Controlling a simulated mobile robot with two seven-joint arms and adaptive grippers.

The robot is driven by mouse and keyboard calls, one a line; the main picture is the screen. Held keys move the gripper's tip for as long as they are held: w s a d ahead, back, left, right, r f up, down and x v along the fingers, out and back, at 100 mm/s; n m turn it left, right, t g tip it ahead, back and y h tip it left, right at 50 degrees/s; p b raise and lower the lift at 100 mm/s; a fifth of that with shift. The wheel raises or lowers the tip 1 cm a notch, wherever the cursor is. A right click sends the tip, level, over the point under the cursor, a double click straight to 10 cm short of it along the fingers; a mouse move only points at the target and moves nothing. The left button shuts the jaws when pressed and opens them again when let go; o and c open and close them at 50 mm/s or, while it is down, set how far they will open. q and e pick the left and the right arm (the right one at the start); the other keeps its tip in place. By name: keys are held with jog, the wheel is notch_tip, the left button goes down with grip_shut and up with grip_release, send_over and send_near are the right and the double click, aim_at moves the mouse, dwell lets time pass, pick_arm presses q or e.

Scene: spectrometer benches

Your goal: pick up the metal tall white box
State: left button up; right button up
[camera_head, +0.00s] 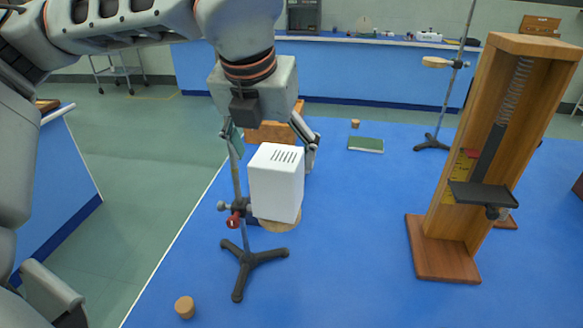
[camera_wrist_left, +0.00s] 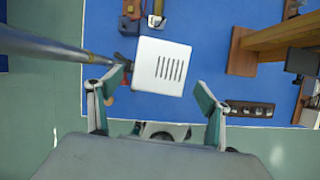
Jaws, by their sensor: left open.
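The tall white box (camera_head: 276,185) has dark slots in its top and stands upright just below my left gripper (camera_head: 271,152). A round wooden piece (camera_head: 279,226) shows under its lower edge; the exact contact is hard to tell. In the left wrist view the box (camera_wrist_left: 160,68) appears with its slotted top facing the camera, ahead of and between the two fingertips. My left gripper (camera_wrist_left: 162,78) is open, with its fingers spread to either side. I see no clear grip on the box. My right gripper is not in view.
A metal stand (camera_head: 246,262) with a tripod base and red clamp is close beside the box, its rod near the left finger. A wooden spring frame (camera_head: 448,232) stands at right. A cork (camera_head: 185,307) and green book (camera_head: 366,145) lie on the blue bench (camera_head: 350,260), clear at front centre.

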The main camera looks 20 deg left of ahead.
pick_arm(q)
jog(key=shift+w+a, duration=0.1)
jog(key=shift+w, duration=0.05)
jog(key=shift+f, duration=0.25)
jog(key=shift+x, duration=0.85)
jog(key=p+x, duration=0.1)
jog(key=x, duration=0.3)
jog(key=shift+f, duration=0.15)
jog(key=shift+w+f, duration=0.15)
jog(key=shift+f, duration=0.3)
jog(key=c, duration=1.6)
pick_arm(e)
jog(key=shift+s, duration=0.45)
